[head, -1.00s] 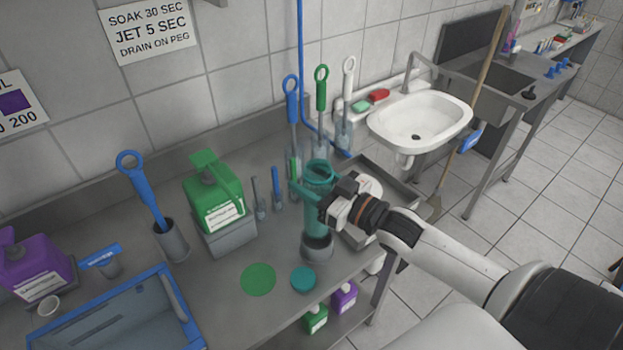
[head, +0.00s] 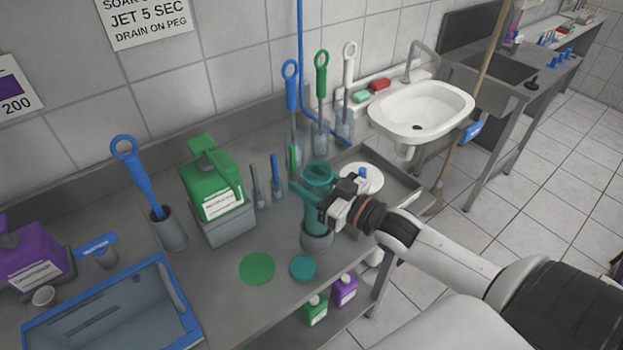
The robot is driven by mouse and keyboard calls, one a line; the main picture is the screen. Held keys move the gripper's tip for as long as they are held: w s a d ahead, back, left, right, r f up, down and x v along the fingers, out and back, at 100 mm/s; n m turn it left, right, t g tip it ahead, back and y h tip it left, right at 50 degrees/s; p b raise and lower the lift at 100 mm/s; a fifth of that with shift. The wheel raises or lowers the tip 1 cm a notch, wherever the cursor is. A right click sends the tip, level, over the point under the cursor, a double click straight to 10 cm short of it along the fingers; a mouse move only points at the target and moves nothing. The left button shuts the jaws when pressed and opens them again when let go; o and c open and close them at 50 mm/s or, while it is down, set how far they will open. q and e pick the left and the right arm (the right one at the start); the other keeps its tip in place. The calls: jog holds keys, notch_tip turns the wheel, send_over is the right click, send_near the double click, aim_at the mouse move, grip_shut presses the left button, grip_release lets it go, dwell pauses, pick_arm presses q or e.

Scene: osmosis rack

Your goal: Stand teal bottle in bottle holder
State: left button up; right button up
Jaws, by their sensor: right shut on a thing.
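The teal bottle (head: 317,205) is upright, with its open mouth facing up. My right gripper (head: 331,207) is shut on its side, coming in from the right. The bottle holder, a short grey cup (head: 317,242), stands on the steel bench directly under the bottle. The bottle's lower end is at the holder's rim and seems to be inside it; how deep it sits is hidden. My left gripper is not in view.
A green jug (head: 213,190) and a grey cup with a blue brush (head: 167,229) stand to the left. A green disc (head: 257,268) and a teal lid (head: 303,268) lie in front. Several brushes in glass holders stand behind, and a tray (head: 392,185) lies to the right.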

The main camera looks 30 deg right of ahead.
jog(key=shift+f+b, duration=0.9)
jog(key=shift+f, duration=1.15)
jog(key=o, duration=1.9)
jog(key=shift+s, duration=0.1)
jog(key=p+v, duration=0.4)
jog(key=v, duration=0.6)
jog(key=shift+f, duration=0.1)
